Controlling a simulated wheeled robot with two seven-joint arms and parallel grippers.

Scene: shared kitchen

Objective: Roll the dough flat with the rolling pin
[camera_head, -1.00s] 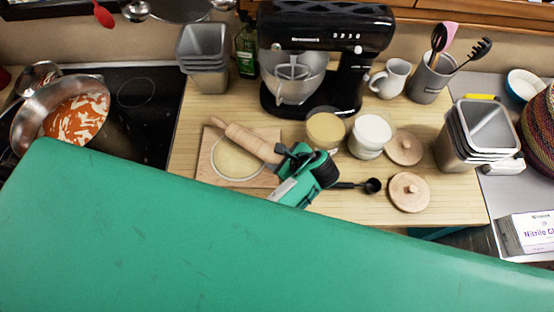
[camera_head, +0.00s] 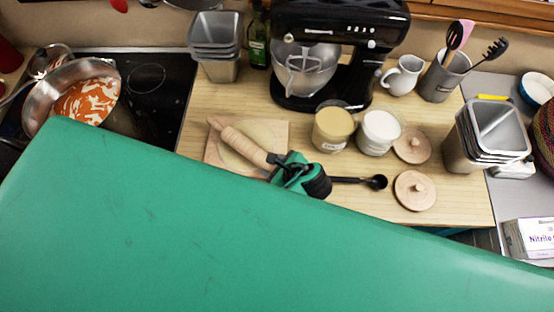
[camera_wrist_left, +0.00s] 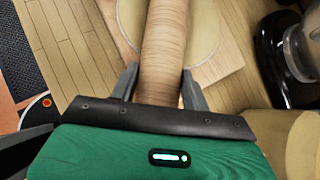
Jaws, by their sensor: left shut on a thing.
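The wooden rolling pin (camera_head: 243,145) lies slantwise over the pale, flat round dough (camera_head: 264,135) on a square wooden board (camera_head: 218,157). My left gripper (camera_head: 276,160) is shut on the near right end of the pin. In the left wrist view the rolling pin (camera_wrist_left: 166,50) runs between the two fingers of the left gripper (camera_wrist_left: 160,85), with the dough (camera_wrist_left: 205,32) showing beside and under it. The pin hides part of the dough; whether it touches the dough is hard to tell. My right gripper is not in view.
A black stand mixer (camera_head: 340,50) stands behind the board. Two jars (camera_head: 333,130) (camera_head: 379,131), wooden lids (camera_head: 415,190) and a black scoop (camera_head: 375,182) lie to the right. A pan (camera_head: 42,98) sits on the stove at left. My green arm covers the foreground.

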